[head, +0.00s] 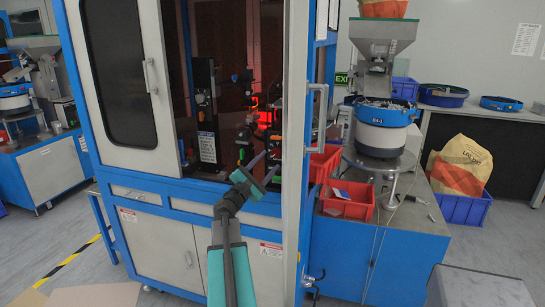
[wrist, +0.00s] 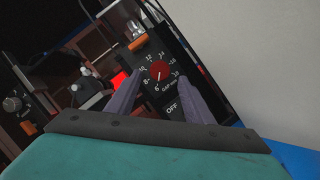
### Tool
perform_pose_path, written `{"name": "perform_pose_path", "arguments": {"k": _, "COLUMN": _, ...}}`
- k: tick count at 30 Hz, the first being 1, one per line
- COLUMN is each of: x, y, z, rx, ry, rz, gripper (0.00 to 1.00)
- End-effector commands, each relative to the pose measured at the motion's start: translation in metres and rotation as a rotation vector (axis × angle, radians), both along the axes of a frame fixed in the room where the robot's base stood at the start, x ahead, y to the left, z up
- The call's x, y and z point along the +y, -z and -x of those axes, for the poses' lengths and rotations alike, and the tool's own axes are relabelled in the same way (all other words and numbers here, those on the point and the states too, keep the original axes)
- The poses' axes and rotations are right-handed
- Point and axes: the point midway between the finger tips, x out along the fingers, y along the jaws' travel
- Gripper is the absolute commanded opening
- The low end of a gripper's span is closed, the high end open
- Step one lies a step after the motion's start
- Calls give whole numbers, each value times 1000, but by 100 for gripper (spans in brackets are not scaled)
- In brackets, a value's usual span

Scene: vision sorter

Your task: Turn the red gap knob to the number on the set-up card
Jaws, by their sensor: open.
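The red gap knob (wrist: 159,70) sits on a black panel in the wrist view, ringed by white numbers from 6 to 16. A pale mark on it seems to point down toward the 6. My gripper (wrist: 160,84) is open, its two grey fingers reaching toward the panel, one on each side of the knob in the picture. I cannot tell whether they touch it. In the head view my gripper (head: 262,170) is at the machine's opening; the knob is not clear there. A white card (head: 207,147), likely the set-up card, hangs inside; its print is too small to read.
An orange switch (wrist: 137,45) and an OFF label (wrist: 172,108) are near the knob. Another dark knob (wrist: 13,103) is at far left.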

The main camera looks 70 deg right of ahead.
Motion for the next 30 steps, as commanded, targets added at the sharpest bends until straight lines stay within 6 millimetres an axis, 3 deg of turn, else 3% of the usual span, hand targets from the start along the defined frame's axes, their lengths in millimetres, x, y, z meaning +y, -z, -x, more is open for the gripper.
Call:
{"name": "perform_pose_path", "arguments": {"k": 9, "x": -32, "y": -10, "z": 6, "rx": 0, "ry": 0, "rz": 0, "gripper": 47}}
{"name": "perform_pose_path", "arguments": {"k": 23, "x": -38, "y": -11, "z": 8, "rx": -1, "ry": -2, "rz": 0, "gripper": 47}}
{"name": "perform_pose_path", "arguments": {"k": 26, "x": -38, "y": -11, "z": 8, "rx": -1, "ry": -2, "rz": 0, "gripper": 36}}
{"name": "perform_pose_path", "arguments": {"k": 30, "x": -38, "y": -11, "z": 8, "rx": -1, "ry": -1, "rz": 0, "gripper": 12}}
